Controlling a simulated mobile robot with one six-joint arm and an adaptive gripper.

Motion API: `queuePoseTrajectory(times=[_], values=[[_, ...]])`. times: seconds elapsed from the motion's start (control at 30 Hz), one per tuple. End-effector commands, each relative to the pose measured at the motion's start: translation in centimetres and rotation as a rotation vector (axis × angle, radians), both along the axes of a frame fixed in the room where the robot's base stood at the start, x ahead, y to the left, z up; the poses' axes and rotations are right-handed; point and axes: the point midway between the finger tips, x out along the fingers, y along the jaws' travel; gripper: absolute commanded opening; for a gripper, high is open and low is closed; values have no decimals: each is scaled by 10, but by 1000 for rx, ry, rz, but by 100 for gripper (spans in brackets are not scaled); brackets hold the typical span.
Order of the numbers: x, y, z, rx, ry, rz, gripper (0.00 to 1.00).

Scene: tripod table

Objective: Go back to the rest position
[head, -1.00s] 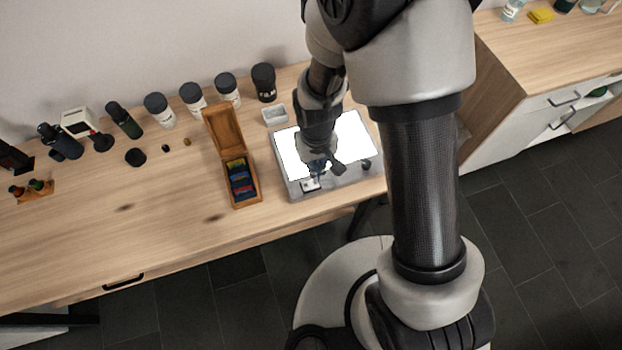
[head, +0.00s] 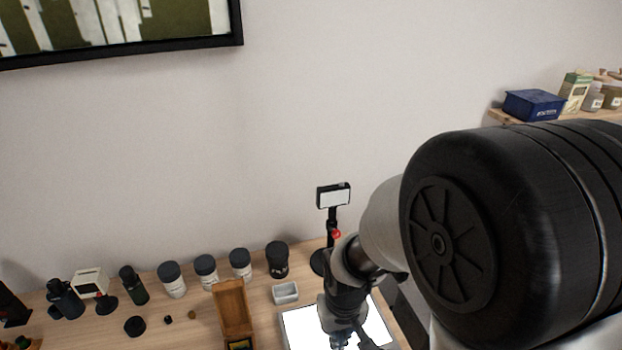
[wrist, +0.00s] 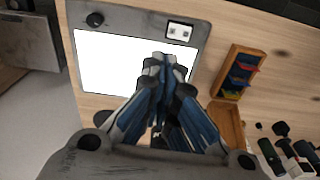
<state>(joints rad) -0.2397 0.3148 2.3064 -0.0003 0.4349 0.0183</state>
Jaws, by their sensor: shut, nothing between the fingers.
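My gripper (head: 340,342) hangs over the light panel at the bottom of the head view, and its fingertips are at the picture's lower edge. In the wrist view my gripper (wrist: 160,62) has its fingers together, with nothing between them. The light panel (head: 297,325) has a lit white face and a grey frame. In the wrist view the panel (wrist: 110,60) lies below the fingers, with a knob (wrist: 95,19) and a small pale item (wrist: 179,31) on its frame.
Several dark-lidded jars (head: 206,270) line the wall. A blue box (head: 533,105) sits at far right.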

Motion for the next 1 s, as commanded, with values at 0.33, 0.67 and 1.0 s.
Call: queuePoseTrajectory(times=[0.33,0.67,1.0], values=[[-50,-52,140,29,-173,-118,0],[-123,-82,200,33,-298,-205,0],[-141,-87,206,32,-320,-223,0]])
